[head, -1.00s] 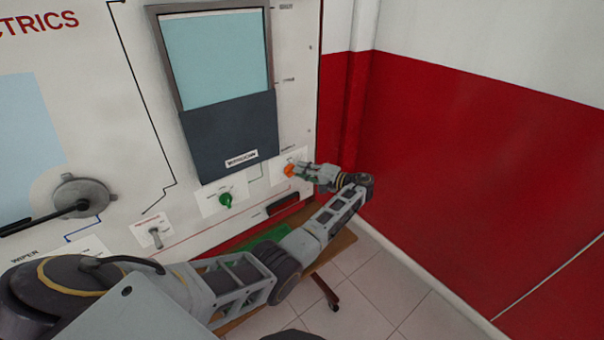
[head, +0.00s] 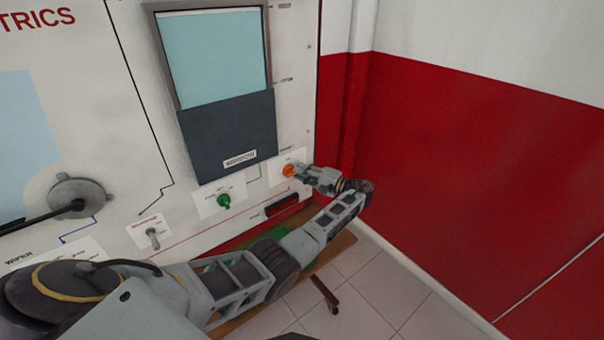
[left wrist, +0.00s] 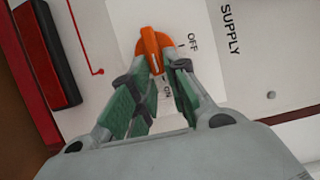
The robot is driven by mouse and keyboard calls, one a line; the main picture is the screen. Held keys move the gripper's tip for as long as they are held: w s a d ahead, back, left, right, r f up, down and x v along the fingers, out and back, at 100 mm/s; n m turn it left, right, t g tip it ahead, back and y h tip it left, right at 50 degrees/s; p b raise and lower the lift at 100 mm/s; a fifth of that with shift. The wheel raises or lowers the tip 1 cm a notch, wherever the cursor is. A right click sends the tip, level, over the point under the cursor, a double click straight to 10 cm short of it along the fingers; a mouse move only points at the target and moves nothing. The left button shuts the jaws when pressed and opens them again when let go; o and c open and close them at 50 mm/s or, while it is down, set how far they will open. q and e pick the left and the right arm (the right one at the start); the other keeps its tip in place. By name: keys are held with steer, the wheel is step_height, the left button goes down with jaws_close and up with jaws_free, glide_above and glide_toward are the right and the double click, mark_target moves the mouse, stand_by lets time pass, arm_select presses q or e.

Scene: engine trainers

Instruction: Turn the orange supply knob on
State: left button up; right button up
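The orange supply knob (head: 289,170) is on a white plate at the lower right of the panel. In the left wrist view the knob (left wrist: 151,45) has its long handle running nearly upright, with a pale line at the lower end, which lies by the ON tick. OFF is printed to its right. My left gripper (head: 304,170) is at the knob from the right. In the left wrist view its two green-padded fingers (left wrist: 160,62) are apart, on either side of the handle's lower end. Contact is hard to tell. My right gripper is out of view.
A green knob (head: 224,201) and a toggle switch (head: 153,236) are to the left on the panel. A dark red-framed block (head: 282,205) lies just below the orange knob. A red and white wall (head: 460,180) stands close on the right.

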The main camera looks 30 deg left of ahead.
arm_select(q)
steer(key=shift+o, duration=1.1)
steer(key=shift+d, duration=0.1)
steer(key=d, duration=1.1)
steer(key=shift+d, duration=0.4)
steer(key=shift+f, duration=0.1)
